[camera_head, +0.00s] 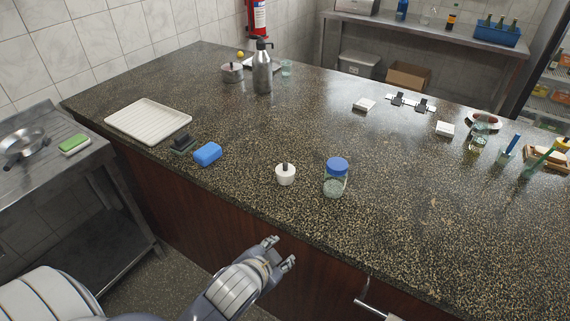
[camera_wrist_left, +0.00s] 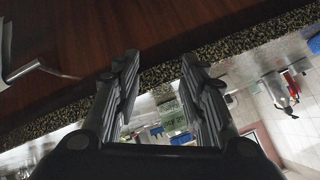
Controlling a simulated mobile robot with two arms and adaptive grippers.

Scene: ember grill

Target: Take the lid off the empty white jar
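A small white jar (camera_head: 285,176) stands upright on the speckled counter near its front edge. My right gripper is not in view.
A glass jar with a blue lid (camera_head: 336,178) stands just right of the white jar. A metal bottle (camera_head: 262,70) stands farther back.

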